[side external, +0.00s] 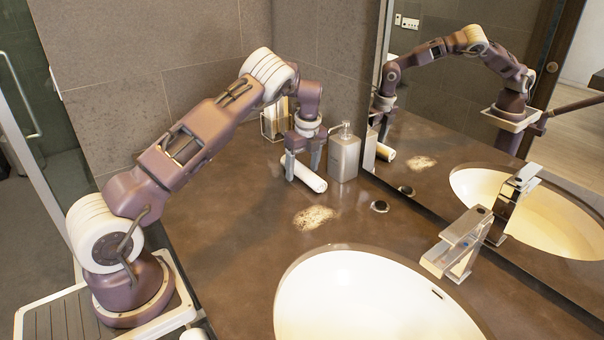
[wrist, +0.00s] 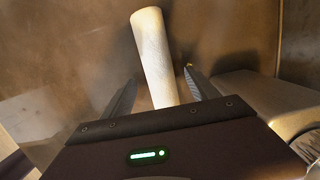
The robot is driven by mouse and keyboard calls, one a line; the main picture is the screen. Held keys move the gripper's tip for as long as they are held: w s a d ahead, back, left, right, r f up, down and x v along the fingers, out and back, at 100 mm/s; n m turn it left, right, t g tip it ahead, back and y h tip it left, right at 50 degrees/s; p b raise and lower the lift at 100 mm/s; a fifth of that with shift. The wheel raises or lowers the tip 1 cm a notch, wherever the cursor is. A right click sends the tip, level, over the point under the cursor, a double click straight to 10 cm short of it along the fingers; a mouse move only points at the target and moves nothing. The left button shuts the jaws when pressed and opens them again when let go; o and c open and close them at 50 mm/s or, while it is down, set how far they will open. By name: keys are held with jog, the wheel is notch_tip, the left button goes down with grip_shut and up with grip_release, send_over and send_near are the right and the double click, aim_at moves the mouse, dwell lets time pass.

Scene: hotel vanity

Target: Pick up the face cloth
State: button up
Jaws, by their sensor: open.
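The face cloth (side external: 305,174) is a white roll lying on the brown counter, left of the soap dispenser. My gripper (side external: 303,162) points down at it, with the fingers on either side of the roll. In the wrist view the white roll (wrist: 153,57) runs between the two dark fingers of my gripper (wrist: 158,92). The fingers are apart, with a gap visible on each side of the roll. The roll's near end is hidden behind the gripper body.
A grey soap dispenser (side external: 344,155) stands close to the right of the roll. A holder (side external: 275,122) stands behind, by the wall. The mirror (side external: 440,140) edges the counter on the right. The sink (side external: 375,300) and faucet (side external: 458,243) are in front. A speckled patch (side external: 315,217) lies on clear counter.

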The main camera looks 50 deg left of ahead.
aim_at(302, 166)
jog(key=c, duration=1.5)
jog(key=shift+o, duration=0.2)
notch_tip(302, 166, up, 10)
